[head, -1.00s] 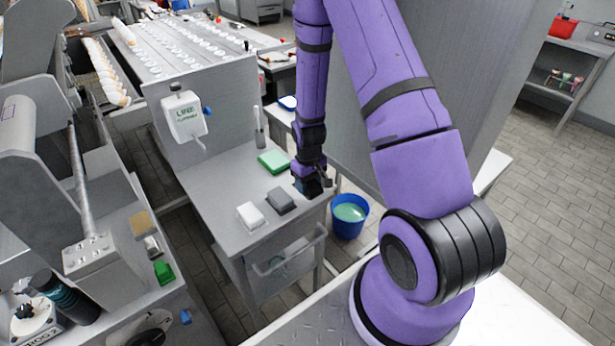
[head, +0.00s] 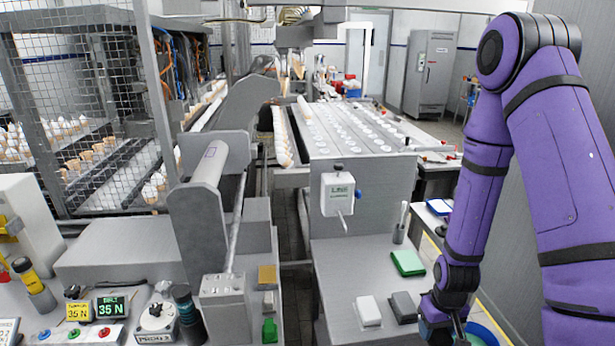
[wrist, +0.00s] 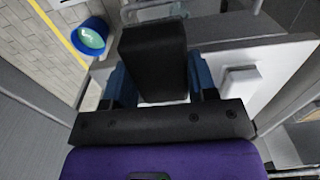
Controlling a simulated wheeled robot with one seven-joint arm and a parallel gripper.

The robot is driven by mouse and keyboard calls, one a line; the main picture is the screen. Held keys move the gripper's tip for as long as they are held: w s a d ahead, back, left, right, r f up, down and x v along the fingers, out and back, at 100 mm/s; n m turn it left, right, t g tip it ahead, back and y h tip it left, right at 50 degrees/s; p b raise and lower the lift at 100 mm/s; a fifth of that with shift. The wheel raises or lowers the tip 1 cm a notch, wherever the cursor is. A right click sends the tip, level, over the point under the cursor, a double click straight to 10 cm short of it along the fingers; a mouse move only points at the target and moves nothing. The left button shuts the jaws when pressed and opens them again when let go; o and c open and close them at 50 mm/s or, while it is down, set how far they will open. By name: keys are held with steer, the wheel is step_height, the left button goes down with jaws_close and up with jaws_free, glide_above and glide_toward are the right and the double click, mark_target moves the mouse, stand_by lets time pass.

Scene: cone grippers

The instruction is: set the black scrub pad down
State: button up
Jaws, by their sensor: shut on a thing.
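The black scrub pad (wrist: 153,58) is a dark block between the two blue fingers of my gripper (wrist: 160,82) in the wrist view. My gripper is shut on it. In the head view my gripper (head: 446,326) points down at the right edge of the grey work table (head: 345,262), just right of a dark grey pad (head: 404,307). The held pad cannot be made out clearly there. I cannot tell whether its underside touches the table.
A white pad (head: 367,310) lies left of the grey pad, and a green pad (head: 408,263) lies behind. A brush in a holder (head: 400,227) stands at the back. A blue bucket (wrist: 90,38) is on the floor beside the table. The table's left part is clear.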

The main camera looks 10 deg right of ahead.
steer(key=w, duration=0.3)
steer(key=w+a, duration=0.1)
steer(key=w, duration=0.5)
steer(key=shift+a+r, duration=0.25)
steer(key=shift+r, duration=0.05)
steer(key=w+a+r, duration=0.2)
steer(key=w+a, duration=0.1)
steer(key=w, duration=0.6)
steer(key=shift+w+r, duration=0.2)
steer(key=shift+r, duration=0.15)
steer(key=shift+s, duration=0.1)
